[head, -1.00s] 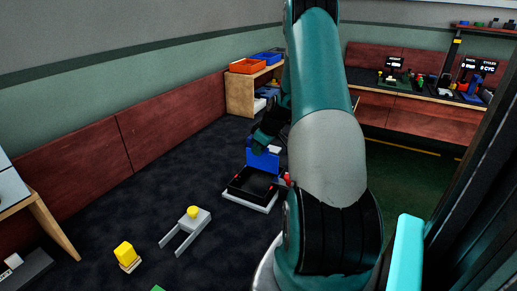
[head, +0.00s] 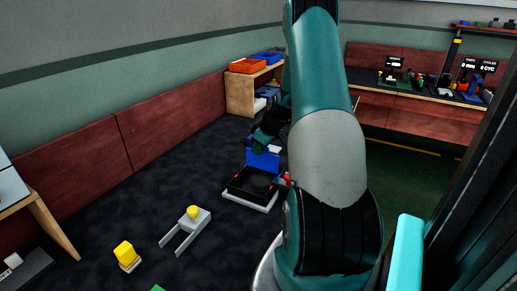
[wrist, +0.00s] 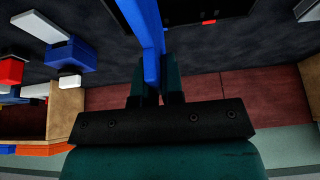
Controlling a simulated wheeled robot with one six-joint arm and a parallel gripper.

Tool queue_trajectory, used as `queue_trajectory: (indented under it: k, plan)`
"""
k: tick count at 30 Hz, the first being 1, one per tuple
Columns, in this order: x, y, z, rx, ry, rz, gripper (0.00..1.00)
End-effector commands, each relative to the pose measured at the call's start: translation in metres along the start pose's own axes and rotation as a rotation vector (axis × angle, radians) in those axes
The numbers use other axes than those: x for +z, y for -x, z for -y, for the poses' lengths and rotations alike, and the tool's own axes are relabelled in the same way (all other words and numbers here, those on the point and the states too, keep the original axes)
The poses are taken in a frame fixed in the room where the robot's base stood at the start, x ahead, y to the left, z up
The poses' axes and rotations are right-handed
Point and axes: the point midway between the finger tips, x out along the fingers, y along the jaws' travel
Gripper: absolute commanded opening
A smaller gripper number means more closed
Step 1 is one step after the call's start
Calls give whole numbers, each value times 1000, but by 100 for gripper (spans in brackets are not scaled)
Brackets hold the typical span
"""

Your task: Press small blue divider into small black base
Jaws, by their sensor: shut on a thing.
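The small blue divider (head: 262,160) is a flat upright blue panel at the back of the small black base (head: 246,194) in the head view. In the wrist view the divider (wrist: 150,40) runs up from between my gripper's fingers. My gripper (head: 265,143) is shut on the divider's upper part; its fingers also show in the wrist view (wrist: 156,88). The base is an open black frame with red marks at its corners, on a pale plate. The divider's lower edge overlaps the base in the picture; I cannot tell whether it is seated.
A grey forked fixture with a yellow knob (head: 193,213) and a yellow block (head: 124,253) stand to the front left. A shelf (head: 240,94) with orange and blue bins is behind. A blue part with a white plate (wrist: 70,54) shows at the wrist view's left.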

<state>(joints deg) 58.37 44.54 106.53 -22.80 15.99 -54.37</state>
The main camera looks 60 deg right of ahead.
Motion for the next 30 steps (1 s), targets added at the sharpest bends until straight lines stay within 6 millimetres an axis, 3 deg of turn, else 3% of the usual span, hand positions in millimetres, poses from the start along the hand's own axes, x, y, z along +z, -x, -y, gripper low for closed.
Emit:
queue_trajectory:
  k: [30]
  plan:
    - [6, -13, 0, 0, 0, 0, 0]
